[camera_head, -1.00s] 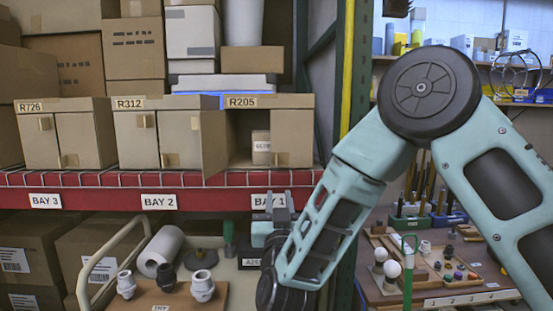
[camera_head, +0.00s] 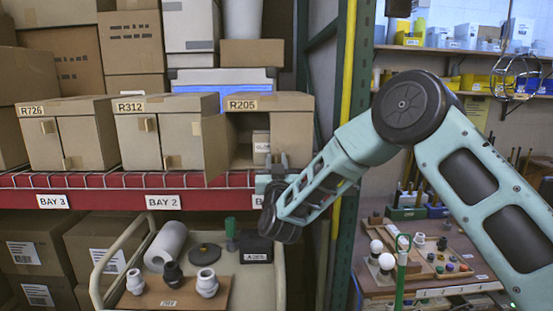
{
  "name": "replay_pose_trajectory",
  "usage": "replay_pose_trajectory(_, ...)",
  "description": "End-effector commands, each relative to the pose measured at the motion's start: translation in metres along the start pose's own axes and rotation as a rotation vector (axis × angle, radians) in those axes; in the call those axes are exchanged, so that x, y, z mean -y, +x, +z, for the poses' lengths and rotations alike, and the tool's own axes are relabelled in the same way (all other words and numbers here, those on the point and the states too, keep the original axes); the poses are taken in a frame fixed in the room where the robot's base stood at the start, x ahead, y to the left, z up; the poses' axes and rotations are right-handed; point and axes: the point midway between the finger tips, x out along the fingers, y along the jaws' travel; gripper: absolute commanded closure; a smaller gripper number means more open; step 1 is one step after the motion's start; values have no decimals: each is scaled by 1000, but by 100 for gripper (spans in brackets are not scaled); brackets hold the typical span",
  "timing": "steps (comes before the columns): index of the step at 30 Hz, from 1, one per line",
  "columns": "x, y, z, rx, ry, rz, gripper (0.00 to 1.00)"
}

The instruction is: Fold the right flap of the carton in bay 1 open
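The bay 1 carton R205 (camera_head: 268,102) stands on the red shelf edge at the right end of its row. Its left flap (camera_head: 216,147) is swung open towards me. Its right flap (camera_head: 294,135) looks closed across the right part of the front. A small white box labelled GLOW (camera_head: 261,145) shows inside, partly behind the right flap. My gripper (camera_head: 277,160) is in front of the carton's lower front, by the bottom of the right flap. Its two fingers point up with a small gap and nothing visible between them. Whether it touches the flap cannot be told.
Cartons R312 (camera_head: 138,140) and R726 (camera_head: 45,145) stand to the left, shut. The red shelf edge (camera_head: 100,179) runs below them. A green rack post (camera_head: 340,215) rises right of R205.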

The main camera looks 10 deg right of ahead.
Motion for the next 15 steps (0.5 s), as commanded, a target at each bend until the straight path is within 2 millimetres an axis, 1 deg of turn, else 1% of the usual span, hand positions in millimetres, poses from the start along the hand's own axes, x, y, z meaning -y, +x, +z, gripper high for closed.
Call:
replay_pose_trajectory(6, 0, 0, 0, 0, 0, 0, 74)
replay_pose_trajectory(7, 0, 0, 0, 0, 0, 0, 76)
replay_pose_trajectory(8, 0, 0, 0, 0, 0, 0, 85)
replay_pose_trajectory(9, 0, 0, 0, 0, 0, 0, 96)
replay_pose_trajectory(10, 0, 0, 0, 0, 0, 0, 100)
replay_pose_trajectory(15, 0, 0, 0, 0, 0, 0, 100)
